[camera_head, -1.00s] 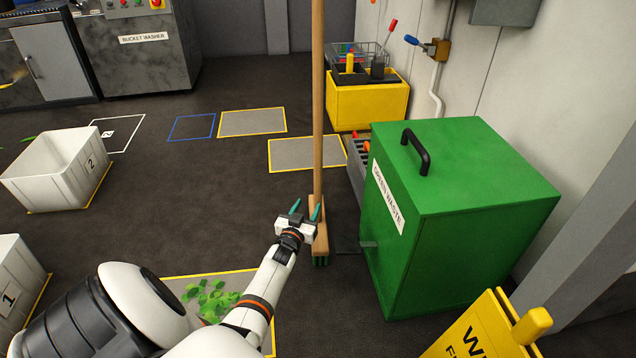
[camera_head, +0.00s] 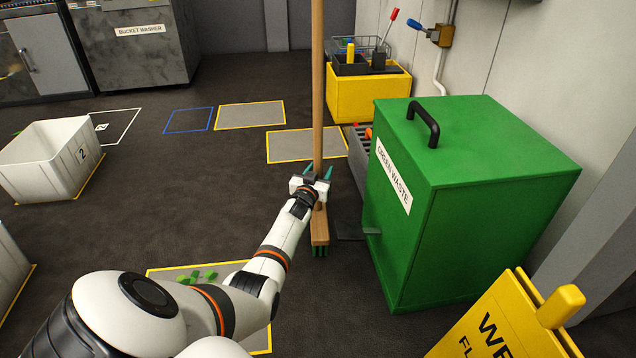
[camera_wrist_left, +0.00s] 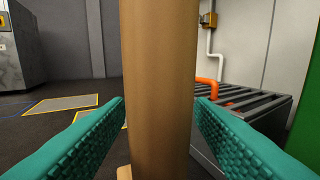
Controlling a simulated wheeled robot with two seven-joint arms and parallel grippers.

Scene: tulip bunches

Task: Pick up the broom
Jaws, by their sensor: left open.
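The broom (camera_head: 317,90) stands upright, with a long wooden handle and a wooden head with green bristles (camera_head: 319,236) on the floor. My left gripper (camera_head: 318,174) is at the lower handle, a little above the head, and hides part of it. In the left wrist view the handle (camera_wrist_left: 158,80) stands between the two teal fingers, with a gap visible at the right finger. The jaws are open around the handle. My right gripper is not in view.
A green waste bin (camera_head: 480,200) stands close on the right. A yellow crate (camera_head: 367,98) with tools is behind it. A yellow sign (camera_head: 500,325) is at the front right. A white tub (camera_head: 45,160) stands left.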

